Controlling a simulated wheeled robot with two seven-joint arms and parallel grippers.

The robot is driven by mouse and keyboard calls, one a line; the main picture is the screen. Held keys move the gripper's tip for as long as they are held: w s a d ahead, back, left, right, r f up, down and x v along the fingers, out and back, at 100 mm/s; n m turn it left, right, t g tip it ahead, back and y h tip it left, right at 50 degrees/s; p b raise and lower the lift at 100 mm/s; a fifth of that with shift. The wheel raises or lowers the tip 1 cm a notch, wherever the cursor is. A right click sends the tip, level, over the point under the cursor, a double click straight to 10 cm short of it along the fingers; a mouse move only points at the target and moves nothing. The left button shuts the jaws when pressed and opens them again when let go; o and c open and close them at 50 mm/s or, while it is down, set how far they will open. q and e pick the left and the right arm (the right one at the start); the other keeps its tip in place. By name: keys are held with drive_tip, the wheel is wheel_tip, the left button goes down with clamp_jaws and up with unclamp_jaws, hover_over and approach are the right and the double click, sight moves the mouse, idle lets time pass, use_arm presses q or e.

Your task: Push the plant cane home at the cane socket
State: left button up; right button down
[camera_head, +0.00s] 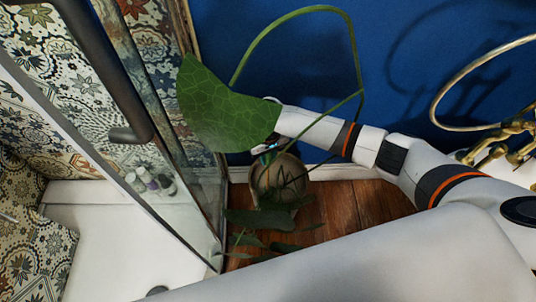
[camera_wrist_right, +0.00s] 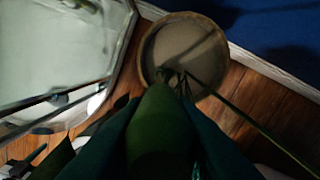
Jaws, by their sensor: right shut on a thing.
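My right gripper (camera_head: 262,149) reaches in from the right and is just above the plant pot (camera_head: 278,180), partly hidden by a big green leaf (camera_head: 225,110). In the right wrist view, a green thing (camera_wrist_right: 162,130), which I take to be the plant cane, lies between the dark fingers. Its far end points at the pot (camera_wrist_right: 150,60), where thin stems meet the soil. I cannot tell whether its tip touches the soil. I cannot make out the cane socket. My left gripper is not in view.
A glass shower screen (camera_head: 185,170) stands close on the left, with bottles (camera_head: 150,180) behind it. A blue wall (camera_head: 300,60) is behind the pot. A long thin stem (camera_head: 357,50) arches over my right arm. Wooden floor (camera_head: 345,208) shows right of the pot. Brass tub fittings (camera_head: 500,140) are far right.

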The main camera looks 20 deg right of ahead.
drive_tip(key=shift+f, duration=0.25)
drive_tip(key=c, duration=1.1)
unclamp_jaws()
